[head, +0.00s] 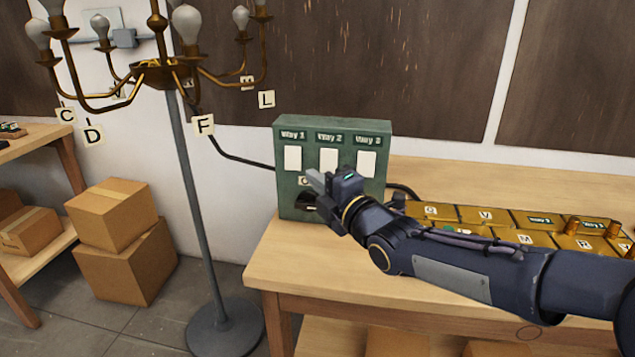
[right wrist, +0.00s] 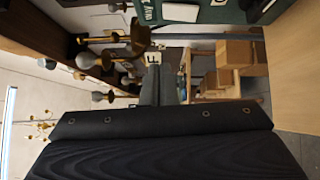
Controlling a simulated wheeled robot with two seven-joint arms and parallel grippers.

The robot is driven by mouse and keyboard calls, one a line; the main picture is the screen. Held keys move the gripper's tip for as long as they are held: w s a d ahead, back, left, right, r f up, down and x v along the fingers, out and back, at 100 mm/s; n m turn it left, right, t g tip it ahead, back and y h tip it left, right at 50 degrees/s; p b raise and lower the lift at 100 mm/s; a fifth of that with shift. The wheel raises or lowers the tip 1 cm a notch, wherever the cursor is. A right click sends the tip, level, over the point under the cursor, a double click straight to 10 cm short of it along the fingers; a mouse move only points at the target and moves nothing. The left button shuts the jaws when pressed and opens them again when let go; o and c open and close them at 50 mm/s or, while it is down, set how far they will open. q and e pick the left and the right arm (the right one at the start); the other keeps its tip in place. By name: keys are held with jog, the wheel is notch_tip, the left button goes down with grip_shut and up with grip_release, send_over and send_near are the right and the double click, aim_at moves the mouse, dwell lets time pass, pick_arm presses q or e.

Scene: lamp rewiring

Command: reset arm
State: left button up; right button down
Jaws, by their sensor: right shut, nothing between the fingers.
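My right gripper (head: 318,183) is shut and empty. It is in front of the green switch box (head: 285,178), close to the dark round knob (head: 308,202) low on its front, which it partly hides. I cannot tell whether it touches the knob. The box stands on the wooden table and has labels Way 1, Way 2 and Way 3 above white plates. In the right wrist view, part of the green box (right wrist: 215,12) shows at the top. My left gripper is not in view.
A brass chandelier lamp (head: 160,72) with several bulbs and letter tags stands left on a grey pole (head: 195,180). Cardboard boxes (head: 125,270) sit on the floor at left.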

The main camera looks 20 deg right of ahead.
dwell(0.4)
jog(key=s+a+f+m+g+p, duration=0.1)
jog(key=s+f+m+g+p, duration=0.1)
jog(key=s+m, duration=0.5)
jog(key=s+a+f+m+g+p, duration=0.1)
jog(key=s+f+m+g+p, duration=0.2)
jog(key=s+f+m+g, duration=0.2)
jog(key=s+f+m+g+p, duration=0.3)
jog(key=s+m, duration=0.7)
jog(key=s, duration=0.7)
jog(key=g, duration=0.2)
jog(key=shift+a+f+m+g, duration=0.3)
jog(key=shift+a+f+m, duration=0.05)
jog(key=shift+a+m, duration=0.05)
jog(key=shift+w, duration=0.1)
